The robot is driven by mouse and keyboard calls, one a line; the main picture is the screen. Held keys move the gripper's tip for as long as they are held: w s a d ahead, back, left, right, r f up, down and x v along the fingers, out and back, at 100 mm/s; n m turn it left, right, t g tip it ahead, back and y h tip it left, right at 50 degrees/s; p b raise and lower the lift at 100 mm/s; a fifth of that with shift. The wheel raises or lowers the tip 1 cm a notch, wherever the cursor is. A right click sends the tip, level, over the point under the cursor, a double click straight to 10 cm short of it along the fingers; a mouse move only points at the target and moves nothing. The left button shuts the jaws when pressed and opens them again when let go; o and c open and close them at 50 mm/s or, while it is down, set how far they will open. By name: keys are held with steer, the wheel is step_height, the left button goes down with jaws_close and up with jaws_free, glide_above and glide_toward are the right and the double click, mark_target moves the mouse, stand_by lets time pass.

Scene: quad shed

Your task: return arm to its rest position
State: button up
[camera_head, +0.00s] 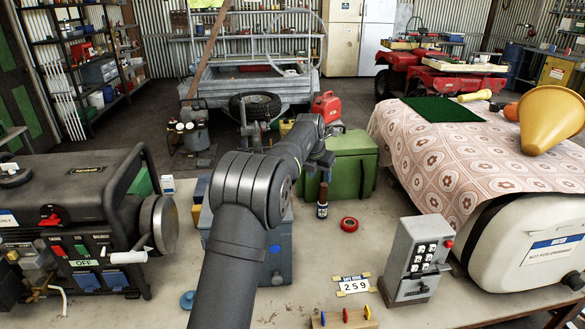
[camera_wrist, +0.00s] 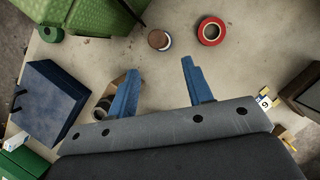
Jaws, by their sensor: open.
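My gripper (camera_head: 318,158) is held above the workbench (camera_head: 185,255), at the end of my dark grey arm, just in front of a green chest. In the wrist view its two blue fingers (camera_wrist: 160,68) are spread wide apart with nothing held between them. Bare bench top shows between and beyond the fingers. The left finger partly covers a dark round item with a tan part (camera_wrist: 103,107). My arm hides part of the bench and of the blue-grey box in the head view.
The green chest (camera_head: 352,165), a dark bottle (camera_head: 322,207) and a red ring (camera_head: 349,224) are near my gripper. A blue-grey box (camera_head: 278,262) stands beside my arm. A generator (camera_head: 65,190) is left; a grey switch box (camera_head: 412,262) and white tank (camera_head: 520,245) are right.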

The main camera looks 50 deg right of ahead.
mark_target(323, 195)
steer(key=x, duration=1.2)
steer(key=shift+f, duration=0.1)
steer(key=shift+r, duration=1.45)
steer(key=shift+f, duration=0.1)
steer(key=shift+f, duration=0.25)
step_height(323, 195, down, 2)
steer(key=shift+f, duration=0.25)
steer(key=v, duration=1.1)
steer(key=shift+r, duration=0.15)
